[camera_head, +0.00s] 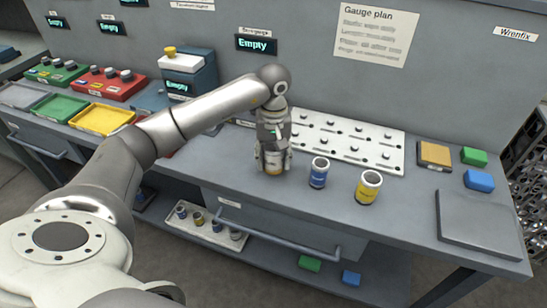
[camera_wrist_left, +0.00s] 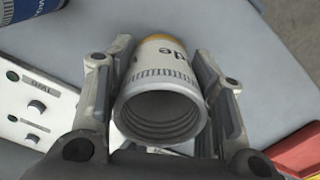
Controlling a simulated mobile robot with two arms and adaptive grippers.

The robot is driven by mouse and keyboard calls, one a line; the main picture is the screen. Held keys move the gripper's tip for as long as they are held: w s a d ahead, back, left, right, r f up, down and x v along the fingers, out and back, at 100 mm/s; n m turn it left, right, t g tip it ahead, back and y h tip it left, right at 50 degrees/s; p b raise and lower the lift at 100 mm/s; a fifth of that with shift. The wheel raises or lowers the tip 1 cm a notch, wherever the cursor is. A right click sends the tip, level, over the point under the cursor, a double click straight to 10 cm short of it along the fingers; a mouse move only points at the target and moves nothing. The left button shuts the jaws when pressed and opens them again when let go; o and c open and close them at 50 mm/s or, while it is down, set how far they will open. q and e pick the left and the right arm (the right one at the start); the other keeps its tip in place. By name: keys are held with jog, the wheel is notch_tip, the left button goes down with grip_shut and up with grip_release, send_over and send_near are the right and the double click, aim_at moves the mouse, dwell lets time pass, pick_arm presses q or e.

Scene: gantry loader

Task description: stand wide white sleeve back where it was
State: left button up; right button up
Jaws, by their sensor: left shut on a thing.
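My left gripper (camera_head: 273,160) points down over the front part of the grey bench, left of the blue sleeve (camera_head: 319,173). It is shut on the wide white sleeve (camera_wrist_left: 165,62), one finger on each side. In the left wrist view the sleeve shows a threaded open end, a white wall with lettering ending in "de", and a yellow-orange band at its far end. In the head view the fingers hide most of the sleeve (camera_head: 272,169); it looks upright, and I cannot tell if it touches the bench. My right gripper is not in view.
A white pegged board (camera_head: 350,141) lies behind the gripper. A yellow sleeve (camera_head: 368,187) with a white band stands to the right of the blue one. A dark grey plate (camera_head: 477,218) lies at the right. A tray of several sleeves (camera_head: 207,228) sits on the lower shelf.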

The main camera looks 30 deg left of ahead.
pick_arm(q)
jog(key=shift+f, duration=0.6)
jog(key=shift+f, duration=0.25)
jog(key=o, duration=1)
jog(key=shift+r, duration=0.1)
